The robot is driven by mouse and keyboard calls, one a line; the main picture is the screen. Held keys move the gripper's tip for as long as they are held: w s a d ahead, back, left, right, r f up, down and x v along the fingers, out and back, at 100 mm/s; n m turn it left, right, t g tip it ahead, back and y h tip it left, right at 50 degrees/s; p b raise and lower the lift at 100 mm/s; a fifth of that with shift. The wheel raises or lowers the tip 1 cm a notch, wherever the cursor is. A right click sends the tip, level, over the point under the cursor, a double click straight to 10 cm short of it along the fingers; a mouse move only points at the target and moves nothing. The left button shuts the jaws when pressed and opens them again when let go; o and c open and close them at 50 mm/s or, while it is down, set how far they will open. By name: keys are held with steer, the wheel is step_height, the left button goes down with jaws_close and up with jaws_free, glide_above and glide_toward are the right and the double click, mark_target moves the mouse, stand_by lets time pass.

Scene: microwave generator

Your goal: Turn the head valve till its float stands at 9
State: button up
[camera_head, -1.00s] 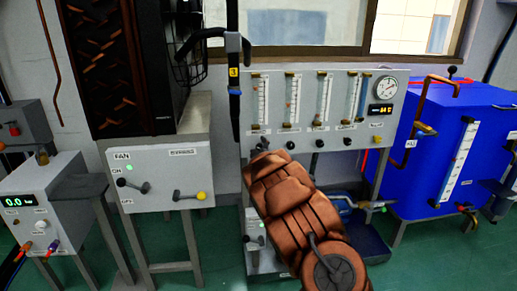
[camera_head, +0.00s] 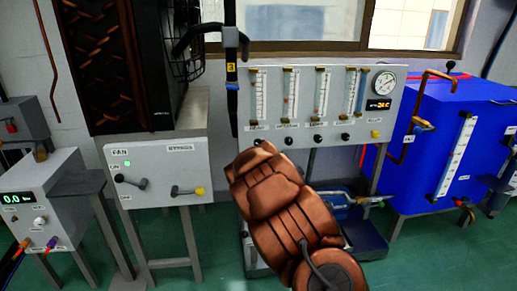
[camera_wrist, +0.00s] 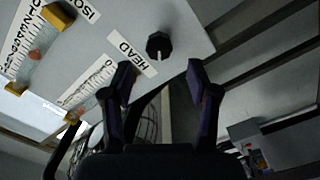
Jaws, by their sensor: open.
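The head valve is a black knob (camera_wrist: 159,45) beside the HEAD label (camera_wrist: 131,55) in the wrist view. My gripper (camera_wrist: 160,78) is open and empty, its two dark fingers spread below the knob in the picture, apart from it. The HEAD flow tube (camera_wrist: 92,90) runs down-left from the label; a small orange spot shows near its far end, but its scale reading is too small to tell. In the head view the leftmost tube (camera_head: 260,95) stands on the grey panel (camera_head: 305,78). My brown arm covers the area below it and hides the gripper.
A dark strap (camera_head: 232,80) hangs at the panel's left edge. A grey fan box (camera_head: 158,172) stands left; a blue tank (camera_head: 440,145) stands right.

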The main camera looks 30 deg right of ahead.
steer(key=shift+v, duration=2.55)
steer(key=shift+r, duration=0.1)
steer(key=s+a+r+m+g+y+p, duration=0.1)
steer(key=s+a+r+m+g+p, duration=0.55)
steer(key=s+r+p, duration=0.7)
steer(key=s+a+r+g+y+p, duration=0.2)
steer(key=s+a+r+g+p, duration=0.2)
steer(key=s, duration=0.8)
steer(key=s+a+r+g+y+p, duration=0.2)
steer(key=s+a+r+g+p, duration=0.2)
steer(key=s+a+r+p, duration=0.5)
steer(key=s+a+r+g+y+p, duration=0.2)
steer(key=s+a+r+g+p, duration=0.2)
steer(key=s, duration=1.1)
steer(key=a+r+p, duration=0.2)
steer(key=a+p, duration=0.2)
steer(key=a, duration=0.1)
steer(key=shift+r, duration=0.35)
